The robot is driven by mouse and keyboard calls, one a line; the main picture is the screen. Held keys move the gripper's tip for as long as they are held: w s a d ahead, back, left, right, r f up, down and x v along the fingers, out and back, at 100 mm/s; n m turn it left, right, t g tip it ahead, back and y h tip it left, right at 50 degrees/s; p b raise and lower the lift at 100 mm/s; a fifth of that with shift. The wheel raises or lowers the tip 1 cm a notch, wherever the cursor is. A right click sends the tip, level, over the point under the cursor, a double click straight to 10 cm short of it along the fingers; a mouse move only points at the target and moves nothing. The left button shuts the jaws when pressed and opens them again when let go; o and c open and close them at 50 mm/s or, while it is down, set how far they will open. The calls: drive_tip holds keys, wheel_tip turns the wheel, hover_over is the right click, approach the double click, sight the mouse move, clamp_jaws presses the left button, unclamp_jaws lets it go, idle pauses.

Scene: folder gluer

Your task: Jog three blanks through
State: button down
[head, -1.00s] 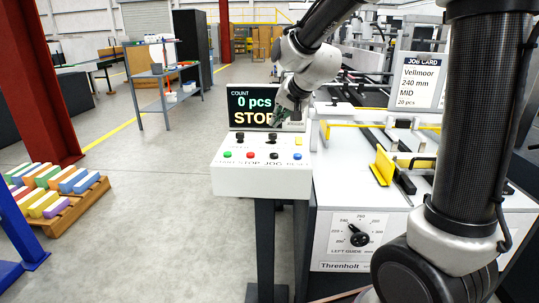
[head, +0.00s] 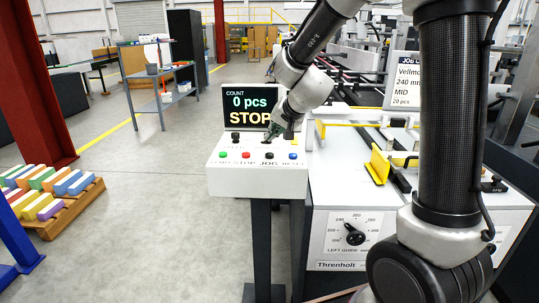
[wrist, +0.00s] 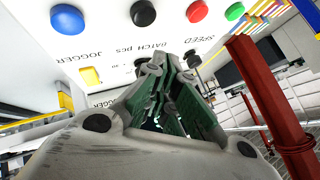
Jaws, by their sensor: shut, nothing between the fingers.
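The control box (head: 255,180) has a green button (head: 222,155), a red button (head: 246,155), a black JOG button (head: 269,155) and a blue button (head: 293,155) along its front. Behind them are a black knob (head: 236,136) and a yellow switch (head: 294,141), also seen in the wrist view (wrist: 90,75). The display (head: 250,104) reads COUNT 0 pcs, STOP. My gripper (head: 272,136) is shut and empty, low over the back row. In the wrist view its fingertips (wrist: 178,58) are near the black knobs, the black button (wrist: 143,12) beyond. Contact cannot be told.
The machine stands right of the box, with a yellow guide (head: 378,165), a LEFT GUIDE dial (head: 354,235) and a job card (head: 405,80) reading 240 mm, MID, 20 pcs. A pallet of coloured stacks (head: 50,200) lies at left. Floor between is clear.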

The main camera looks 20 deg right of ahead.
drive_tip(key=shift+f, duration=1.5)
drive_tip(key=shift+f, duration=0.15)
drive_tip(key=shift+f, duration=0.25)
drive_tip(key=shift+f, duration=0.45)
idle(0.9)
drive_tip(key=shift+r, duration=0.9)
drive_tip(key=shift+r, duration=2.5)
